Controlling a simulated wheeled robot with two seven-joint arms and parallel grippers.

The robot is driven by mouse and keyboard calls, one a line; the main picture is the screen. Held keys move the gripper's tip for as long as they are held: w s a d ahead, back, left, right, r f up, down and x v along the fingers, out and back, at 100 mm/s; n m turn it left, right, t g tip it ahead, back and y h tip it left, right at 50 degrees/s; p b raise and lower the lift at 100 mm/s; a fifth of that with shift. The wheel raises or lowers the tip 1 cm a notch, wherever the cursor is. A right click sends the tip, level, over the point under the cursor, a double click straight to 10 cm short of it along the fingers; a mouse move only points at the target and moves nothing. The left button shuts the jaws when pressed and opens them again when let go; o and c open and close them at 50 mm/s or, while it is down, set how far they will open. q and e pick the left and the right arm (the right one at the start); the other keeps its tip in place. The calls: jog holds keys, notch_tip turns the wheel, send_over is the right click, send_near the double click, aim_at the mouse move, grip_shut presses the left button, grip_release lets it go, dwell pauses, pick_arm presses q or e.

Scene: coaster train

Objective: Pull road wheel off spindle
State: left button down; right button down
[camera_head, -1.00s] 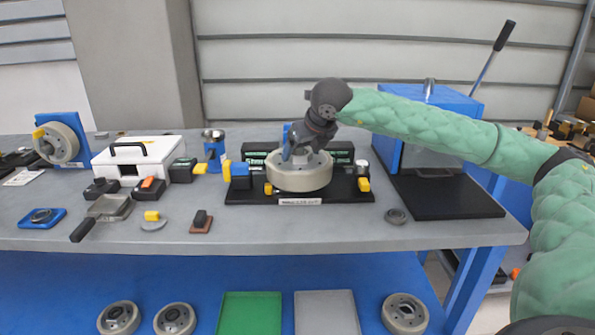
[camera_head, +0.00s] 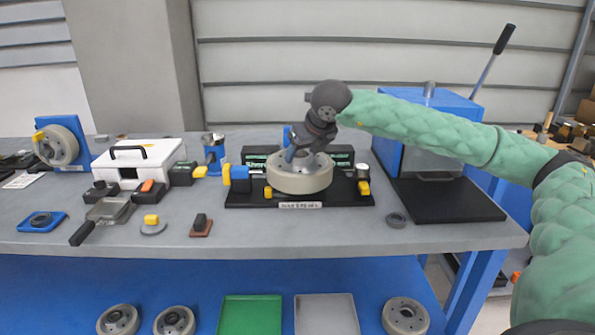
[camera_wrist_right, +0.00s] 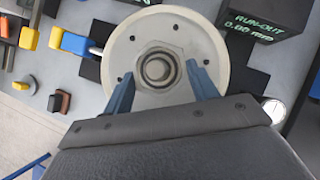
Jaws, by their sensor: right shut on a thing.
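The road wheel (camera_head: 300,184) is a pale beige disc with a grey centre and a ring of small holes. It sits flat over a black base plate (camera_head: 345,199) on the bench. My right gripper (camera_head: 297,158) comes down on it from above, its blue fingers shut on the wheel's hub area. In the right wrist view the fingers (camera_wrist_right: 162,88) reach onto the wheel (camera_wrist_right: 214,45) on both sides of the central round spindle end (camera_wrist_right: 156,69). Whether the wheel is lifted off its seat cannot be told. My left gripper is out of view.
A black run-out display (camera_wrist_right: 262,18) stands behind the wheel. Blue and yellow blocks (camera_head: 239,177) flank it at left. A blue press with a black plate (camera_head: 445,205) is at right. A white box (camera_head: 150,160) and small tools lie at left.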

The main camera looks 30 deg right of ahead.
notch_tip(320, 180, up, 11)
jog(key=p, duration=0.3)
dwell(4.3)
jog(key=shift+r+p, duration=0.7)
jog(key=shift+r, duration=1.15)
